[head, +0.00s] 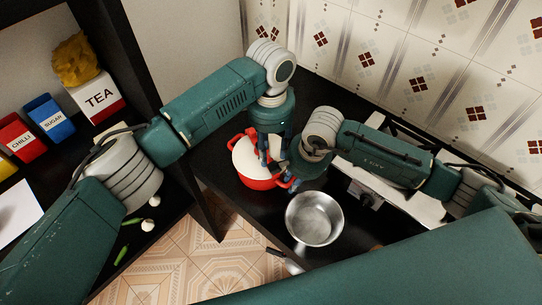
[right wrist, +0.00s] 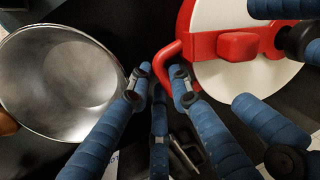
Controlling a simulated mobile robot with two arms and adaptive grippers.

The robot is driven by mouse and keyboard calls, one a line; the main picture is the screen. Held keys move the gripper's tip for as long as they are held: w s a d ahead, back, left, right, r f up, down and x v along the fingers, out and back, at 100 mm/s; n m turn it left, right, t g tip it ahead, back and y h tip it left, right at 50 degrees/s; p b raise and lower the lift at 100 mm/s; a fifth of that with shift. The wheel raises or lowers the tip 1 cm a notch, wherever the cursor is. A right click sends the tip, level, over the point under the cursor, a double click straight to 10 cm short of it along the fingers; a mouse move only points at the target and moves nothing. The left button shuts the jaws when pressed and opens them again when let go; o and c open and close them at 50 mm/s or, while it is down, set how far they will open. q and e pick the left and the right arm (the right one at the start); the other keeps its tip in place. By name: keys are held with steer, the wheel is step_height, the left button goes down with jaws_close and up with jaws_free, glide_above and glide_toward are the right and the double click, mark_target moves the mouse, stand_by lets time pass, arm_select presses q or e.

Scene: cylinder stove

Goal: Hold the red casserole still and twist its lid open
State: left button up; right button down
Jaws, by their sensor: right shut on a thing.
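The red casserole (head: 259,184) stands on the dark counter, with its white lid (head: 246,157) on top. In the right wrist view, the lid (right wrist: 225,85) has a red bar handle (right wrist: 237,45) across it. My right gripper (head: 291,178) is shut on the casserole's red side handle (right wrist: 172,62); its fingers (right wrist: 160,85) also show in the right wrist view. My left gripper (head: 269,158) points down over the lid. In the right wrist view its blue fingers (right wrist: 285,70) are spread apart around the bar handle's end.
A steel pan (head: 314,219) stands just in front of the casserole, close to my right gripper. A stove (head: 372,187) is at the right under my right arm. A shelf at the left holds a tea box (head: 98,98) and several coloured tins.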

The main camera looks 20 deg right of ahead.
arm_select(q)
step_height(320, 180, up, 8)
stand_by(0.4)
steer(key=shift+f, duration=0.2)
steer(key=c, duration=0.7)
steer(key=a+f+h, duration=0.2)
steer(key=f+h, duration=0.1)
steer(key=a+f+g+h, duration=0.1)
steer(key=a+f+h, duration=0.1)
steer(key=shift+s+f, duration=0.15)
steer(key=shift+s, duration=0.25)
jaws_close()
steer(key=s+a+t+h, duration=0.2)
steer(key=a+t+h, duration=0.15)
steer(key=a, duration=0.85)
steer(key=shift+g+h, duration=0.35)
steer(key=shift+h, duration=0.1)
steer(key=x, duration=0.4)
steer(key=d+r+x, duration=0.1)
steer(key=x, duration=0.7)
steer(key=shift+w+d+r, duration=0.15)
steer(key=shift+d, duration=0.15)
steer(key=shift+w+d, duration=0.1)
steer(key=shift+d, duration=0.45)
